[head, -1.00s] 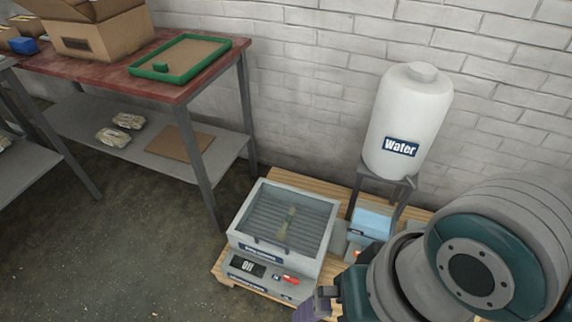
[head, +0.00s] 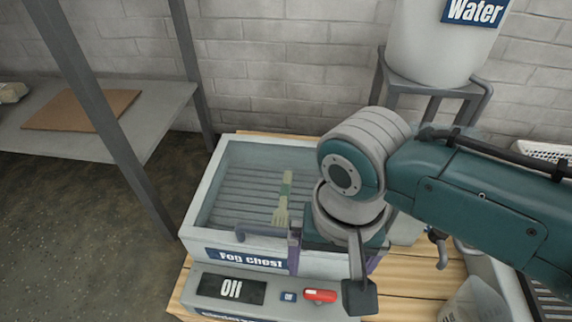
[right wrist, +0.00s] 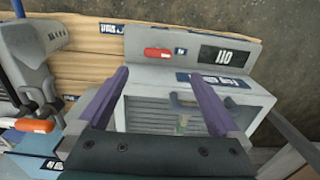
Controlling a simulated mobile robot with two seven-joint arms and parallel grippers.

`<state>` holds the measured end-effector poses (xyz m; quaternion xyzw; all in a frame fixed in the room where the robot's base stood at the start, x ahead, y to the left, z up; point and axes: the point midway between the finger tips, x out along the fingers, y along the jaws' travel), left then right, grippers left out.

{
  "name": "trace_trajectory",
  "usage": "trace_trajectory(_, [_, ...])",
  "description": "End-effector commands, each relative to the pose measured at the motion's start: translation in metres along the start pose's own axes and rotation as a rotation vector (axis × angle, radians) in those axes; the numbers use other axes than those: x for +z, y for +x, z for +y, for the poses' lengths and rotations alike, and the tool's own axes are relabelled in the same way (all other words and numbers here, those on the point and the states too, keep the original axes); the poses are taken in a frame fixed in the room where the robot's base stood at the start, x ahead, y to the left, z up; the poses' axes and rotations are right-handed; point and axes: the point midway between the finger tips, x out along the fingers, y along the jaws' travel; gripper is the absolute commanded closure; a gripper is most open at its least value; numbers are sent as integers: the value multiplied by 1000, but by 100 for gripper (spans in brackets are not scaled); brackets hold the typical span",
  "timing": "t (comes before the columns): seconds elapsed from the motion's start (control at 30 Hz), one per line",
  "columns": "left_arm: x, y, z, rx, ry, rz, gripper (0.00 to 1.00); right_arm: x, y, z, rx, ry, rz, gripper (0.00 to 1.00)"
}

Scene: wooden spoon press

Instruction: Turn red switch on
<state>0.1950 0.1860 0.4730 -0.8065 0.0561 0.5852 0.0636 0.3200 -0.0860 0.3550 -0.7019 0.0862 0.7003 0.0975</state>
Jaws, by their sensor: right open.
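The red switch (head: 320,295) is a small red lever on the grey front panel of the box labelled "Fog Chest" (head: 212,256). It also shows in the right wrist view (right wrist: 158,53). The dark display (head: 231,289) left of it appears to read "Off". My right gripper (head: 335,262) is open and empty in front of the box's right side, above and behind the switch. In the right wrist view its two purple fingers (right wrist: 160,78) are spread, with the switch beyond them. My left gripper is not in view.
A pale green utensil (head: 283,200) lies inside the box under its clear lid. The box stands on a wooden pallet (head: 408,292). A white water tank (head: 432,45) stands behind on a metal stand. A shelf rack (head: 150,115) is at the left, with open floor before it.

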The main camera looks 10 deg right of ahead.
Motion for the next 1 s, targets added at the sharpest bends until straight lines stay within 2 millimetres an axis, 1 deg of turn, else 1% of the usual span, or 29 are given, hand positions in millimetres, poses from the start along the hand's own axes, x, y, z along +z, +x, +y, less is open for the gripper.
trace_trajectory(0.03, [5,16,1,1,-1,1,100,-3,17,2,7,8,2,0])
trace_trajectory(0.27, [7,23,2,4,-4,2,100,-5,26,4,15,21,2,0])
trace_trajectory(0.37, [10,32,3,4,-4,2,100,-5,36,4,15,21,3,0])
trace_trajectory(0.47, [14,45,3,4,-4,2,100,-5,51,4,15,20,3,0])
trace_trajectory(0.7, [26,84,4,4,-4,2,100,-5,96,5,15,19,3,0])
trace_trajectory(0.8, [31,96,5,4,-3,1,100,-5,110,5,15,20,4,0])
trace_trajectory(0.9, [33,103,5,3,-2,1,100,-6,118,5,14,20,4,0])
trace_trajectory(1.0, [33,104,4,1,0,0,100,-6,119,5,14,21,4,0])
